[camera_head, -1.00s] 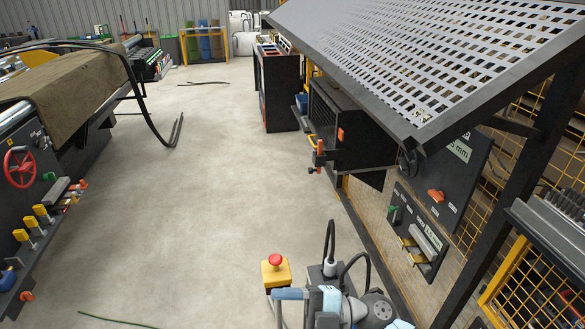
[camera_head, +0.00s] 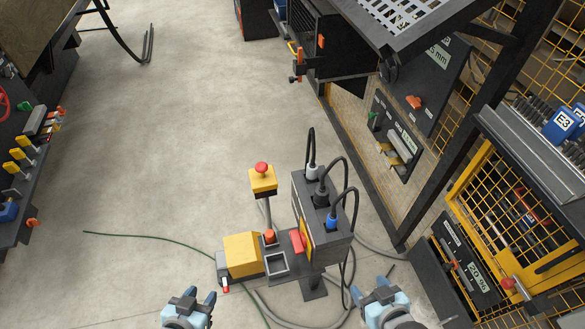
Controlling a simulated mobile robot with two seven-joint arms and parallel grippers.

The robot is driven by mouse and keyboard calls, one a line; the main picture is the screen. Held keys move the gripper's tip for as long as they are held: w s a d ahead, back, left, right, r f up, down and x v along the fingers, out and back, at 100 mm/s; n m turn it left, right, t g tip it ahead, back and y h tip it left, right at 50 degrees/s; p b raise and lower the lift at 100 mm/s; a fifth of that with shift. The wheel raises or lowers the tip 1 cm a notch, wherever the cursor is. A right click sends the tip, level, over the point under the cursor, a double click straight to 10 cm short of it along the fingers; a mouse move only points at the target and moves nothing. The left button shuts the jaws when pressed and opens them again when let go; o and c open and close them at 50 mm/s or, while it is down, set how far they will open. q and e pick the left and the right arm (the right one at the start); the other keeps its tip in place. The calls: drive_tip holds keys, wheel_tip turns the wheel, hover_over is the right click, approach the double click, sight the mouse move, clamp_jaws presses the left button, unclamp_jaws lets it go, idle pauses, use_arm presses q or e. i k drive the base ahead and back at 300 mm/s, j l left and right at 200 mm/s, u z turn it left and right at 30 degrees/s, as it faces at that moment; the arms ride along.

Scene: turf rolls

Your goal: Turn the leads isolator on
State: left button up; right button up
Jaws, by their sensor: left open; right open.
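A dark box (camera_head: 334,240) on a post stands low in the middle, with several plugged leads rising from its top. A red switch handle (camera_head: 297,243) sits on a yellow plate on its left face; this looks like the leads isolator, but I cannot read a label or tell the handle's position. My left gripper (camera_head: 201,296) is open and empty at the bottom, left of and nearer than the box. My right gripper (camera_head: 369,288) is open and empty at the bottom, right of the post. Neither touches the box.
A yellow box (camera_head: 243,254) and a red mushroom button on a yellow housing (camera_head: 263,181) stand left of the handle. Cables (camera_head: 270,305) trail on the floor around the post. A mesh-guarded machine (camera_head: 520,215) is at right.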

sight(298, 239)
drive_tip(key=k+z, duration=0.1)
drive_tip(key=k, duration=0.2)
drive_tip(key=j+z, duration=0.1)
drive_tip(key=z, duration=0.6)
drive_tip(key=j+z, duration=0.8)
drive_tip(key=j, duration=0.2)
drive_tip(key=k+j+z, duration=0.15)
drive_tip(key=j, duration=0.2)
drive_tip(key=j+z, duration=0.1)
drive_tip(key=j, duration=0.25)
drive_tip(key=k+j+z, duration=0.15)
drive_tip(key=j, duration=0.2)
drive_tip(key=k+j, duration=0.15)
drive_tip(key=j, duration=0.2)
drive_tip(key=k+j, duration=0.1)
drive_tip(key=j, duration=0.2)
drive_tip(key=k+j+z, duration=0.1)
drive_tip(key=j, duration=0.25)
drive_tip(key=k+j, duration=0.1)
drive_tip(key=j, duration=0.25)
drive_tip(key=k+j, duration=0.1)
drive_tip(key=j, duration=0.6)
drive_tip(key=i+j, duration=0.15)
drive_tip(key=j, duration=0.2)
